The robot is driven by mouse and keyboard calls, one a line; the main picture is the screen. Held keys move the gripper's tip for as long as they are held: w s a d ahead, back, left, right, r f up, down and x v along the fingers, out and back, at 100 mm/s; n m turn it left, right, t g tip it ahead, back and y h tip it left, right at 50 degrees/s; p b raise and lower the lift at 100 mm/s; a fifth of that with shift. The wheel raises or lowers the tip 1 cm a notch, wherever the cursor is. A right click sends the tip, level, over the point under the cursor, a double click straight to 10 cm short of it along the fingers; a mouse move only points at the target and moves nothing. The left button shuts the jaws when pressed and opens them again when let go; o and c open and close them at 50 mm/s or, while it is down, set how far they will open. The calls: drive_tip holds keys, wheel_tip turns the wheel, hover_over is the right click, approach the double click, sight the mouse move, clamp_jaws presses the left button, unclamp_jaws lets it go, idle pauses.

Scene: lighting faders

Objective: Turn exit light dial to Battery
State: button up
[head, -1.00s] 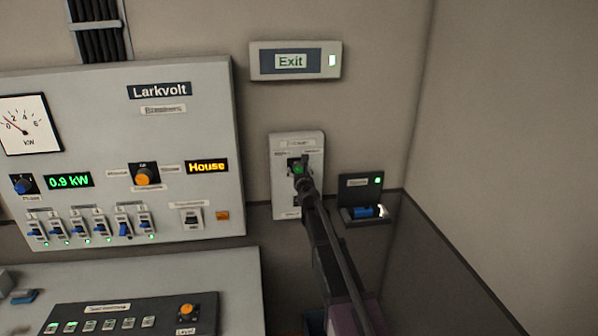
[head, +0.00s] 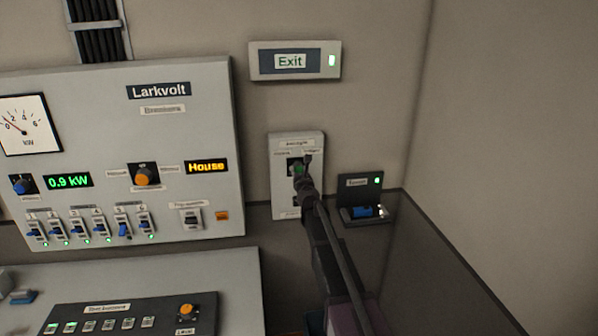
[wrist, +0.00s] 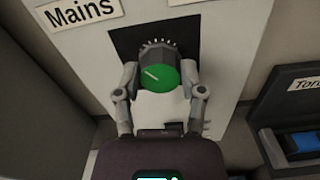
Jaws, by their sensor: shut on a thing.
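The exit light dial is a green knob (wrist: 158,76) with a white pointer line, on a pale wall plate (head: 284,183). In the wrist view its pointer slants toward the upper left, on the side of the "Mains" label (wrist: 80,12). A label at the upper right of the plate is cut off by the frame. My gripper (wrist: 160,82) has one finger on each side of the knob and is shut on it. In the head view my gripper (head: 303,175) covers part of the plate. The exit light (head: 290,61) hangs above, with a lit white-green indicator at its right.
A dark torch holder (head: 360,200) with a blue torch (wrist: 302,143) is mounted close to the right of the plate. The grey Larkvolt panel (head: 200,120) stands to the left. The wall corner is to the right.

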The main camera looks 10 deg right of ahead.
drive_tip(key=m, duration=0.8)
drive_tip(key=shift+w+d+m, duration=0.1)
drive_tip(key=shift+m, duration=0.2)
drive_tip(key=m, duration=0.4)
drive_tip(key=shift+f, duration=0.1)
drive_tip(key=shift+m, duration=2)
drive_tip(key=o, duration=1.2)
drive_tip(key=shift+f, duration=0.1)
drive_tip(key=shift+c, duration=0.2)
drive_tip(key=shift+s, duration=0.2)
